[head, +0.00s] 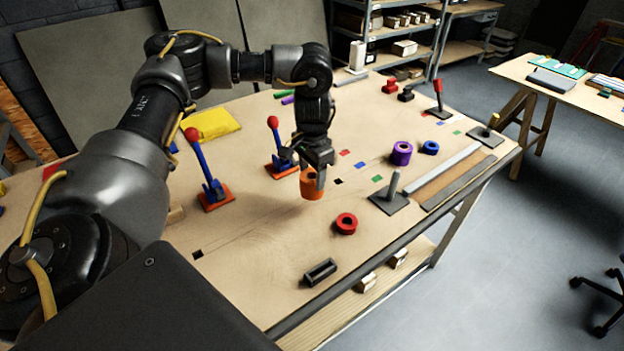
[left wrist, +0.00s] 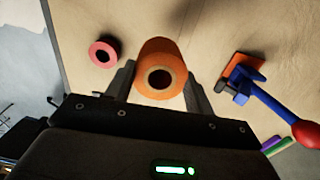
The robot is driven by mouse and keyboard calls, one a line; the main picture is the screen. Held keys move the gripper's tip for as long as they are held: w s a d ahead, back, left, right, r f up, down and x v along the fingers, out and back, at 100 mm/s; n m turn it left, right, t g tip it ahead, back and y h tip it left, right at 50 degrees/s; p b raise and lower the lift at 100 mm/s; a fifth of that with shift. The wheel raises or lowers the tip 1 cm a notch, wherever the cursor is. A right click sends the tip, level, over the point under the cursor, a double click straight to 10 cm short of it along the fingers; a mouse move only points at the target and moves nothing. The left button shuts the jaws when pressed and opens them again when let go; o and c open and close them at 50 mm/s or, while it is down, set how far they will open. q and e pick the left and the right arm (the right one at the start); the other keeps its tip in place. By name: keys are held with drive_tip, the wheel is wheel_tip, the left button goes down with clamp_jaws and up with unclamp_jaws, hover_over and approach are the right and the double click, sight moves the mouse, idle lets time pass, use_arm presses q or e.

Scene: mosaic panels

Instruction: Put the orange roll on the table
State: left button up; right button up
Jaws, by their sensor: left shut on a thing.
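The orange roll (head: 311,185) is held between the fingers of my left gripper (head: 318,172) over the middle of the table (head: 262,240). In the left wrist view the orange roll (left wrist: 162,70) sits between the two fingers of the left gripper (left wrist: 160,88), its dark centre hole facing the camera. The head view does not clearly show whether the roll's lower end touches the tabletop. My right gripper is in neither view.
A red ring (head: 346,223) lies in front of the roll. Toggle clamps with red handles (head: 211,180) (head: 278,150) stand left of it. A purple roll (head: 401,153), a blue ring (head: 429,147) and a grey post (head: 393,184) stand right. A black block (head: 319,271) lies near the front edge.

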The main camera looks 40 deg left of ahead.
sight(313, 176)
use_arm(q)
drive_tip(key=f, duration=0.1)
drive_tip(key=w+a+f, duration=0.1)
drive_tip(key=w+f, duration=0.1)
drive_tip(key=f, duration=0.1)
drive_tip(key=shift+w+a, duration=0.25)
drive_tip(key=shift+a, duration=0.1)
drive_tip(key=shift+w+a+f, duration=0.1)
drive_tip(key=shift+f, duration=1.4)
drive_tip(key=o, duration=1)
drive_tip(key=shift+f, duration=0.15)
wheel_tip(313, 176, up, 12)
drive_tip(key=shift+r, duration=0.25)
